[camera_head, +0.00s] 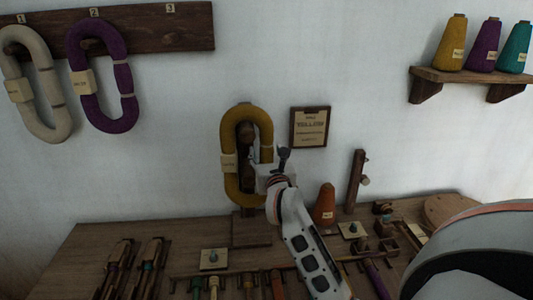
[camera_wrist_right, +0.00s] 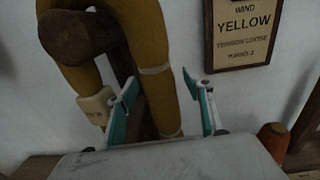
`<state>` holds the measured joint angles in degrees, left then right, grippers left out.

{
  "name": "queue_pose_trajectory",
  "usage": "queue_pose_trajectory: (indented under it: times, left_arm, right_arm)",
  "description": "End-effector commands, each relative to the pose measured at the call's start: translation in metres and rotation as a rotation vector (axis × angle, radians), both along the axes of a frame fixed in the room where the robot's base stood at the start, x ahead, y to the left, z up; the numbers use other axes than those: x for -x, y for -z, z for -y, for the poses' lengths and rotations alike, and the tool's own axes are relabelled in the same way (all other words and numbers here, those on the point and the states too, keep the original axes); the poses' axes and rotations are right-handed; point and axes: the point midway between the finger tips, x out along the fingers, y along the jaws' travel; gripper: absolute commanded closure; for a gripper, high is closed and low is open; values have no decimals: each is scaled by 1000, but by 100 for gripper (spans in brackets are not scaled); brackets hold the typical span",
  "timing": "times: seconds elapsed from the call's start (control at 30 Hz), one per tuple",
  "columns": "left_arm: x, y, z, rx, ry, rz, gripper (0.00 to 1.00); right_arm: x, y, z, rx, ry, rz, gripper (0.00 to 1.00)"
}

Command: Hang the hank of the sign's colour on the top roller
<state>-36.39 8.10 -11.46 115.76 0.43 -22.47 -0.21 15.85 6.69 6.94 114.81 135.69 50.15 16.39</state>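The sign (camera_head: 310,127) on the wall reads "WIND YELLOW" in the right wrist view (camera_wrist_right: 240,30). The yellow hank (camera_head: 231,130) hangs as a long loop on the wooden roller stand (camera_head: 250,232), with a dark brown roller (camera_head: 246,131) inside its upper end. In the right wrist view a roller (camera_wrist_right: 80,36) shows between the strands of the hank (camera_wrist_right: 155,87). My right gripper (camera_head: 284,153) is beside the hank's right strand. Its two fingers (camera_wrist_right: 163,98) are spread, and that strand shows between them; contact is unclear. My left gripper is out of view.
A cream hank (camera_head: 36,82) and a purple hank (camera_head: 123,83) hang from the numbered peg board (camera_head: 150,28); place 3 is empty. Thread cones stand on a wall shelf (camera_head: 470,76). An orange cone (camera_head: 325,204) and loom tools crowd the table (camera_head: 150,230).

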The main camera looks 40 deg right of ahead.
Motion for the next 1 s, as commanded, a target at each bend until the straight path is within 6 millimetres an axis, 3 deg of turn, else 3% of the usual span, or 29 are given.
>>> queue_pose_trajectory:
  times: [0.27,0.7,1.0]
  left_arm:
    - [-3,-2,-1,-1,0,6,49]
    - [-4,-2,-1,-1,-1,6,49]
    - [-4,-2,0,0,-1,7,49]
  right_arm:
    - [9,-1,-5,1,-1,3,49]
    - [82,-1,-46,0,-2,0,49]
    - [105,-1,-58,0,0,1,49]
